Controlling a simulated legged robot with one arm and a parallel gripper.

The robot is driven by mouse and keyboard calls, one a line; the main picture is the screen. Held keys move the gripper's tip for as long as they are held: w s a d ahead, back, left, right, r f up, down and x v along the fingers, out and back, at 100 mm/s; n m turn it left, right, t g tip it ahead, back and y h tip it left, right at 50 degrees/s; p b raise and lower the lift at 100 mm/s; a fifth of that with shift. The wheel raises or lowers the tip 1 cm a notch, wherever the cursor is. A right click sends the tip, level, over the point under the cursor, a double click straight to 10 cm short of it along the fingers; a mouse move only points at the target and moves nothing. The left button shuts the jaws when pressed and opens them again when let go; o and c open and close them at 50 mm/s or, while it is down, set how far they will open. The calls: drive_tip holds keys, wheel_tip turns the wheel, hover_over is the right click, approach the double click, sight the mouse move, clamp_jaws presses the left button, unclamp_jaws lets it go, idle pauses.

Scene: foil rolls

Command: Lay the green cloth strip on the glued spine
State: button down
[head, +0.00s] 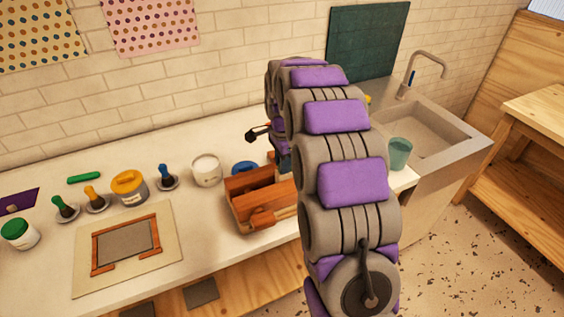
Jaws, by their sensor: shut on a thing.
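A wooden press (240,206) with a round handle stands near the bench's front edge; I cannot make out a glued spine in it. A narrow green piece (84,177) lies flat at the back left of the bench; I cannot tell whether it is cloth. My gripper (268,134) is mostly hidden behind my arm, above and behind the press. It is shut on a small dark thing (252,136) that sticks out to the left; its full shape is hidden. It is apart from the green piece.
Pots, a yellow-lidded jar (134,194), a white pot (206,171) and brushes on small dishes stand left of the press. A framed grey board (124,242) lies in front. A teal cup (399,152) and a sink (430,118) are at right.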

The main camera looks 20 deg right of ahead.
drive_tip(key=shift+d+f, duration=0.1)
drive_tip(key=shift+d, duration=0.95)
drive_tip(key=shift+a, duration=1.6)
drive_tip(key=shift+d, duration=0.1)
drive_tip(key=shift+d+p, duration=0.45)
drive_tip(key=shift+a, duration=0.3)
drive_tip(key=c, duration=0.9)
unclamp_jaws()
drive_tip(key=shift+d, duration=0.15)
drive_tip(key=shift+o, duration=0.6)
drive_tip(key=shift+o, duration=1.2)
